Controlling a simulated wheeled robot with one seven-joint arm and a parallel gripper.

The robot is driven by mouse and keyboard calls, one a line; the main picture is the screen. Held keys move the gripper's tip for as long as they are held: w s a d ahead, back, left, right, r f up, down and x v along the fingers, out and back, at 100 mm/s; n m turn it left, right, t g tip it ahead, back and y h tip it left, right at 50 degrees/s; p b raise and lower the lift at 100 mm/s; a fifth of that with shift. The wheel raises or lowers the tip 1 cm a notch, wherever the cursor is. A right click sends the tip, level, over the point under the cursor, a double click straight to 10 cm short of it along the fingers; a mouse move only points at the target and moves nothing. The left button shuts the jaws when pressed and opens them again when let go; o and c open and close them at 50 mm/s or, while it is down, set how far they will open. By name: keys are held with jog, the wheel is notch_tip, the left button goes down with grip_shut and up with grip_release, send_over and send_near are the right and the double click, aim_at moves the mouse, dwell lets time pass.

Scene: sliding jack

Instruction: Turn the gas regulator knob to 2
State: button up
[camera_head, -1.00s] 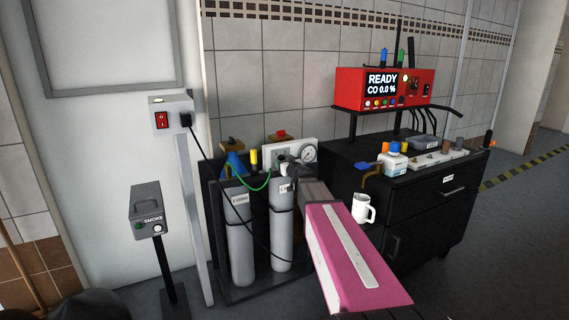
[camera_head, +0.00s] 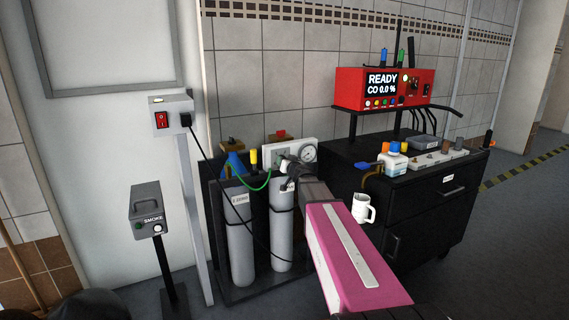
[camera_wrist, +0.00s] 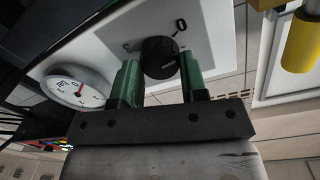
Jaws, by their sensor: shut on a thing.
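The regulator's black round knob (camera_wrist: 160,57) sits on a white panel with a "0" printed at its upper right in the wrist view. Another faint mark lies to its left. The knob's exact setting is hard to read. My gripper (camera_wrist: 160,63) has its two green fingers on either side of the knob, shut on it. In the head view the white panel (camera_head: 272,152) stands behind two grey cylinders, and my gripper (camera_head: 290,176) is in front of it, hiding the knob.
A round gauge (camera_wrist: 76,86) sits beside the knob; it also shows in the head view (camera_head: 309,152). A yellow part (camera_wrist: 302,44) is close by on the right in the wrist view. Grey cylinders (camera_head: 239,240) stand below. A black cart (camera_head: 430,205) with a white mug (camera_head: 361,208) is at right.

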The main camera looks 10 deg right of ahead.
jog(key=m+y, duration=0.1)
jog(key=m, duration=2.5)
jog(key=shift+d+f+m, duration=0.1)
jog(key=shift+d+m, duration=0.05)
jog(key=shift+m, duration=0.15)
dwell(0.4)
jog(key=o, duration=0.9)
jog(key=shift+g+y, duration=0.3)
jog(key=shift+y, duration=0.1)
